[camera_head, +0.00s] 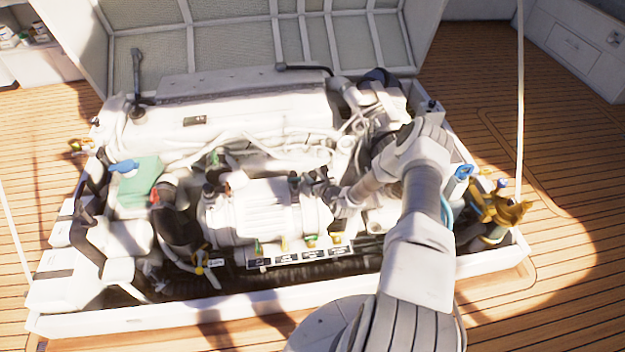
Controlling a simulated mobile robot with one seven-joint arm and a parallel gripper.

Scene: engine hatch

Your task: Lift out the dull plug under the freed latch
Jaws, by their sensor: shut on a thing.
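My gripper (322,192) is at the right end of the pale ribbed cylinder on the engine, reaching in from the right. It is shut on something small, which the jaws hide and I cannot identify. Below it is a row of small coloured fittings, including a green one (258,246), a yellowish one (284,243) and one nearer the gripper (310,240). Dark label plates (285,258) run under them. I cannot tell which fitting is the freed latch, and I cannot make out the dull plug separately.
The white engine (235,120) fills the hatch, with hoses and pipes close around my gripper. The raised hatch lid (240,50) stands behind. A green box with a blue tap (137,185) is at left, brass fittings (500,208) at right. The white hatch rim (180,317) runs along the front.

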